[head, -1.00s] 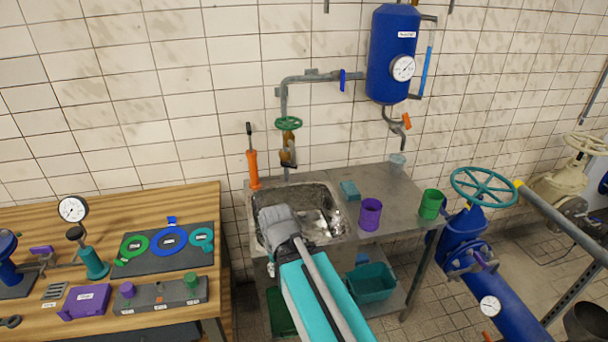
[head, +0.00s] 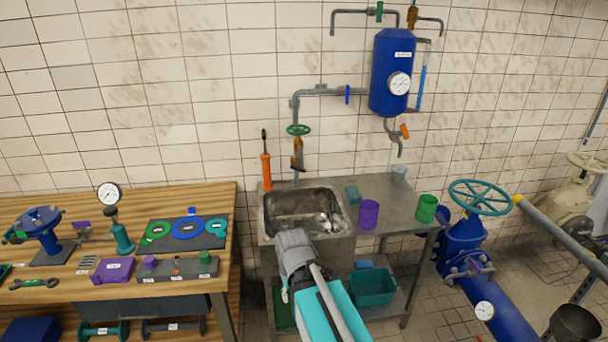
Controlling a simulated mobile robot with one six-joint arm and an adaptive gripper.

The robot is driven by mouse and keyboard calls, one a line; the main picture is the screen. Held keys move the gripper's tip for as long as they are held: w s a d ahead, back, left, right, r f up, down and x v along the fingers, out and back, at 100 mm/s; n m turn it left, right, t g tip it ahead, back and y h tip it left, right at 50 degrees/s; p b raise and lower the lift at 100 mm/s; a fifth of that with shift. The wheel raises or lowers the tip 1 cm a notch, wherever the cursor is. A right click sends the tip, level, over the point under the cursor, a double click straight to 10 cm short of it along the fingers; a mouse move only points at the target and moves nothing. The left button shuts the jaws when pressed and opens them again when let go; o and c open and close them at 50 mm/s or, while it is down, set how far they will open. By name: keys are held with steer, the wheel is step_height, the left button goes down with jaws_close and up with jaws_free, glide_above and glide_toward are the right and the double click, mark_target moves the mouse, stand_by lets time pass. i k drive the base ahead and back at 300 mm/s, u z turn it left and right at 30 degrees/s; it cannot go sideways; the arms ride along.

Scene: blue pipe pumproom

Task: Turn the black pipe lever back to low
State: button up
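I cannot make out a lever that is clearly black. A small dark part shows at the sink's brown tap (head: 297,160), below a green handwheel (head: 298,129), but it is too small to tell. The wall pipe (head: 322,91) carries a blue lever (head: 347,94). An orange lever (head: 404,131) sits under the blue tank (head: 388,85). My gripper (head: 293,240) is in front of the sink's front edge in the picture, apart from all levers. Its fingers cannot be made out, so its opening does not show.
The steel sink (head: 345,197) and its counter hold a purple cup (head: 369,214) and a green cup (head: 427,208). A wooden bench (head: 228,225) with tools and gauges stands at left. A large blue pipe (head: 506,322) with a teal handwheel (head: 480,197) stands at right.

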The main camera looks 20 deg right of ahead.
mark_target(296, 168)
steer(key=z, duration=0.4)
steer(key=i, duration=1)
steer(key=u, duration=0.05)
